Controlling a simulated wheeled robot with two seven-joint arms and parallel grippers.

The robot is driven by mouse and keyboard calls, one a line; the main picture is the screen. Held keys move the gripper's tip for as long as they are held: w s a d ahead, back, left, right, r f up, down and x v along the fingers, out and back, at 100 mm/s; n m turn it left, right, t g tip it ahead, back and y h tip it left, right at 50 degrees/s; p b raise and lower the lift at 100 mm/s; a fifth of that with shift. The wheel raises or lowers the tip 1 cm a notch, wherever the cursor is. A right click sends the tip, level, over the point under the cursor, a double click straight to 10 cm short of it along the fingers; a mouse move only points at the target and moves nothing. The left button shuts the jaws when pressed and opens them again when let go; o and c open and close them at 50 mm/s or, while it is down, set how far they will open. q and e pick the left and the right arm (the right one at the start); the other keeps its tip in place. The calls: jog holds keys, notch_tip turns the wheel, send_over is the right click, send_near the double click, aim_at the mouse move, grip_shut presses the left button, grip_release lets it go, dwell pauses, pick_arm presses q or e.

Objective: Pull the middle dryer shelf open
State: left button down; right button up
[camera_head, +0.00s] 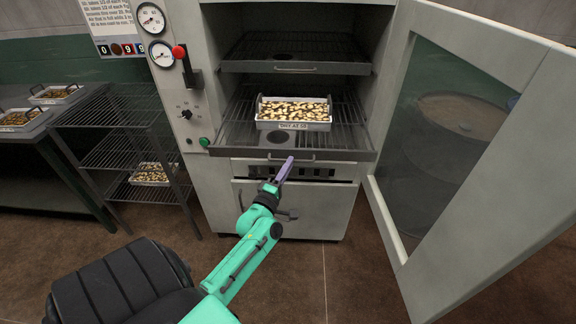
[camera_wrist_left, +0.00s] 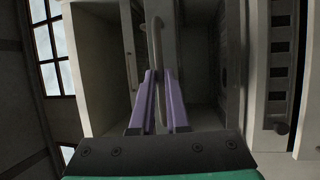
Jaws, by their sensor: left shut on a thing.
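The dryer (camera_head: 221,100) stands open in front of me. Its middle shelf (camera_head: 345,130) is a wire rack with a grey front edge, and this edge appears to stand out past the cabinet front. A tray of light and brown pieces (camera_head: 293,112) sits on the shelf. My left gripper (camera_head: 289,162) is at the shelf's front edge, shut on the bar handle. In the left wrist view the purple fingers (camera_wrist_left: 156,84) close around the handle (camera_wrist_left: 156,45). My right gripper is not in view.
The dryer door (camera_head: 490,120) is swung wide open at the right. An upper shelf (camera_head: 297,50) sits inside, empty. A wire rack (camera_head: 118,117) and a table (camera_head: 30,135) with trays stand at the left. The floor (camera_head: 300,275) before the dryer is clear.

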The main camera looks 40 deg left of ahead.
pick_arm(q)
jog(key=c, duration=0.9)
grip_release()
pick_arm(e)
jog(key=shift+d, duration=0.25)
pick_arm(q)
jog(key=b+v, duration=0.3)
jog(key=v, duration=1.1)
jog(key=shift+s+d+f, duration=0.1)
jog(key=shift+s, duration=0.1)
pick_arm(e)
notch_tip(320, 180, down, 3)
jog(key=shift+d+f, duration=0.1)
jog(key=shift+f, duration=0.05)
